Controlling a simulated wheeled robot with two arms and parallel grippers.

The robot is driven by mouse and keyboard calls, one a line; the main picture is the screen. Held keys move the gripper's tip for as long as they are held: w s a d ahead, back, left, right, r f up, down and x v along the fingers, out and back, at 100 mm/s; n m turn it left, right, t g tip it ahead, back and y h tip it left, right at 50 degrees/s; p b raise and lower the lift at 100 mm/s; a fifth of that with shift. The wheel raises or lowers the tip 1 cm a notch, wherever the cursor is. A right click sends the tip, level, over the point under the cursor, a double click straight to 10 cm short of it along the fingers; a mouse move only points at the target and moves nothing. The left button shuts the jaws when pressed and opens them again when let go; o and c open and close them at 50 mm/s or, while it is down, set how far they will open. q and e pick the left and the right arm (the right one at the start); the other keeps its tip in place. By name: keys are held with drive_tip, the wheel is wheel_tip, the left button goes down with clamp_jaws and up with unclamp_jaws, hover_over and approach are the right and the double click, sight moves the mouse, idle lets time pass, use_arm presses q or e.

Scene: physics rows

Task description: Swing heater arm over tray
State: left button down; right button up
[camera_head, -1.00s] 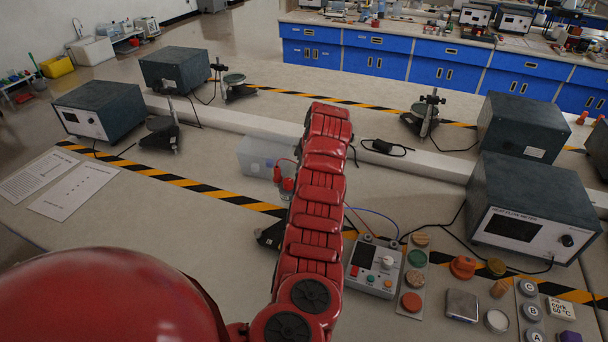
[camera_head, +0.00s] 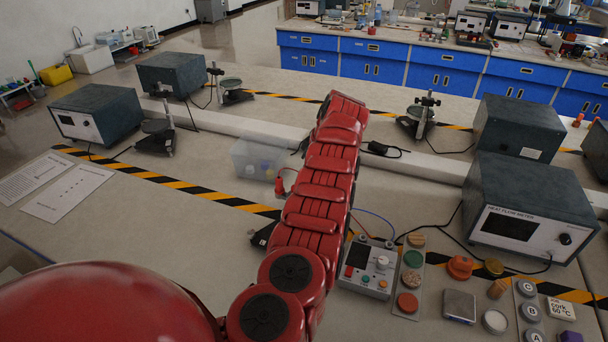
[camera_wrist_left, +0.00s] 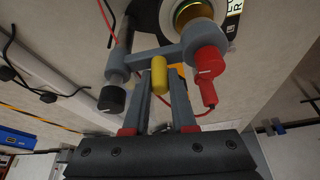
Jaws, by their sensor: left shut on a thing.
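In the left wrist view, my left gripper (camera_wrist_left: 160,82) is shut on a yellow peg (camera_wrist_left: 160,73) on the grey heater arm (camera_wrist_left: 172,52). A red fitting (camera_wrist_left: 209,63) with a red wire sits at the collar. An amber-and-green round part (camera_wrist_left: 190,12) shows inside the collar, cut off by the frame edge. In the head view, my red left arm covers the gripper and most of the heater; a red fitting (camera_head: 280,187) shows beside it. I cannot make out the tray for sure.
A clear box (camera_head: 257,160) stands left of my arm. A control box (camera_head: 368,268), a strip of coloured discs (camera_head: 411,280) and a heat flow meter (camera_head: 530,210) are on the right. Two printed sheets (camera_head: 65,190) lie left. The table front left of my arm is mostly clear.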

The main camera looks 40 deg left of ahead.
use_arm(q)
drive_tip(key=shift+w+d+n, duration=0.1)
drive_tip(key=shift+d+n, duration=0.05)
drive_tip(key=shift+n, duration=0.15)
idle(0.4)
drive_tip(key=c, duration=0.7)
unclamp_jaws()
drive_tip(key=shift+d+r+b, duration=0.25)
drive_tip(key=shift+r+b, duration=0.05)
drive_tip(key=shift+r, duration=0.25)
drive_tip(key=p+v, duration=0.7)
drive_tip(key=v, duration=0.9)
drive_tip(key=shift+w+r+p, duration=0.15)
drive_tip(key=shift+r+p, duration=0.05)
drive_tip(key=shift+p, duration=0.15)
